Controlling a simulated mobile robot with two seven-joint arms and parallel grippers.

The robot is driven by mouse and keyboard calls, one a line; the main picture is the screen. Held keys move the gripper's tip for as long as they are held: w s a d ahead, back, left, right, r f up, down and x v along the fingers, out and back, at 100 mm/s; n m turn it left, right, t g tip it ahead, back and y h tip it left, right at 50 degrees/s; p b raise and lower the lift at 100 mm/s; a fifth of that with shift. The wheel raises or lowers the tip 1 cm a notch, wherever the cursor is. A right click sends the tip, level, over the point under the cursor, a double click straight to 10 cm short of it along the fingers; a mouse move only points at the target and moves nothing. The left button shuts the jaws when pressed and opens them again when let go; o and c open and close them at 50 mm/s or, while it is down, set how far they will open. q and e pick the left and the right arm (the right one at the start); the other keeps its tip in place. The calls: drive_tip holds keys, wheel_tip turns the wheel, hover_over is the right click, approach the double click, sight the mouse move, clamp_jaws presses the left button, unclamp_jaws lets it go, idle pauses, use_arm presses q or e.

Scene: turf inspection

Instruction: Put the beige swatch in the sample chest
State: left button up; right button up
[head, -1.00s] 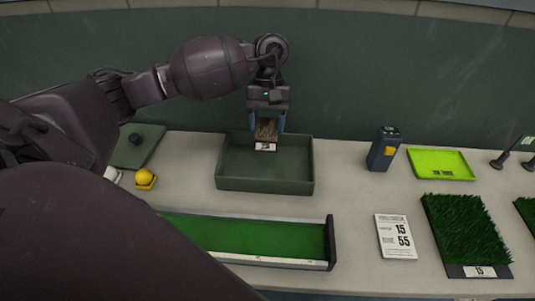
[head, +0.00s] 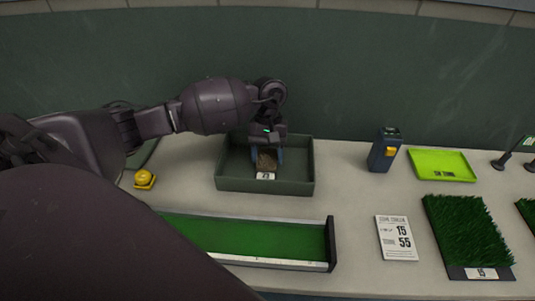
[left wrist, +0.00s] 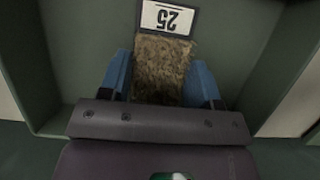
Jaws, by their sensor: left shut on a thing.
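The beige swatch (head: 265,160) is a small brown-beige turf piece with a white number label on its front edge. In the left wrist view the swatch (left wrist: 162,68) shows a label reading 25. My left gripper (head: 266,158) points down and its blue fingers are shut on the swatch, one on each side. The sample chest (head: 236,180) is an open dark green box. The swatch is inside its walls, low down; I cannot tell whether it touches the floor. My right gripper is not in view.
A yellow ball on a small base (head: 144,179) stands left of the chest. A green turf ramp (head: 260,237) lies in front.

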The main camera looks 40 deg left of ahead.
use_arm(q)
drive_tip(key=shift+f, duration=0.1)
drive_tip(key=o, duration=0.4)
drive_tip(key=shift+f, duration=0.1)
drive_tip(key=o, duration=0.5)
drive_tip(key=b+v, duration=0.1)
drive_tip(key=v, duration=1.1)
drive_tip(key=shift+r, duration=0.25)
